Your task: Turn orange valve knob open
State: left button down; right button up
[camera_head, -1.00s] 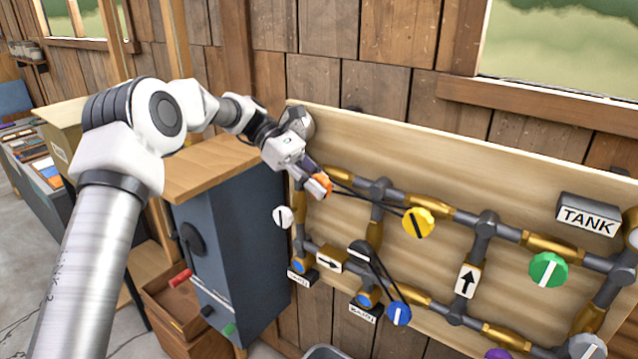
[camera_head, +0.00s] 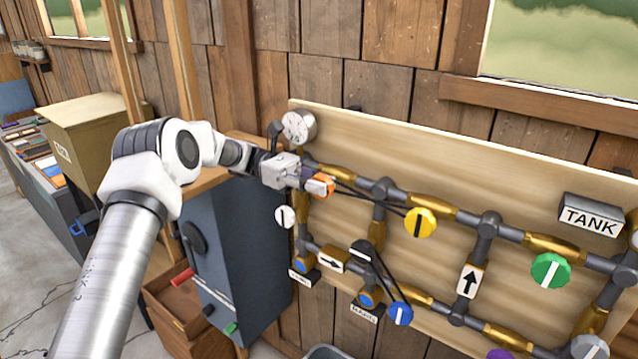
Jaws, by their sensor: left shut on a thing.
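The orange valve knob (camera_head: 321,186) sits at the upper left of the pipe board, on the top pipe. My left gripper (camera_head: 311,181) is at the knob, coming in from the left, with its fingers shut on it. The fingers hide part of the knob, and I cannot make out its white mark clearly. My right gripper is not in view.
The wooden board (camera_head: 400,145) carries pipes with a yellow knob (camera_head: 420,222), a green knob (camera_head: 550,270) and a blue knob (camera_head: 399,313). A round gauge (camera_head: 299,126) is just above my gripper. A dark blue cabinet (camera_head: 255,255) stands below my left arm.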

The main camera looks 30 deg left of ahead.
aim_at(320, 175)
pick_arm(q)
jog(key=c, duration=1.1)
grip_release()
jog(key=shift+r, duration=0.1)
notch_tip(320, 175, up, 10)
jog(key=shift+f, duration=0.1)
jog(key=shift+w, duration=0.1)
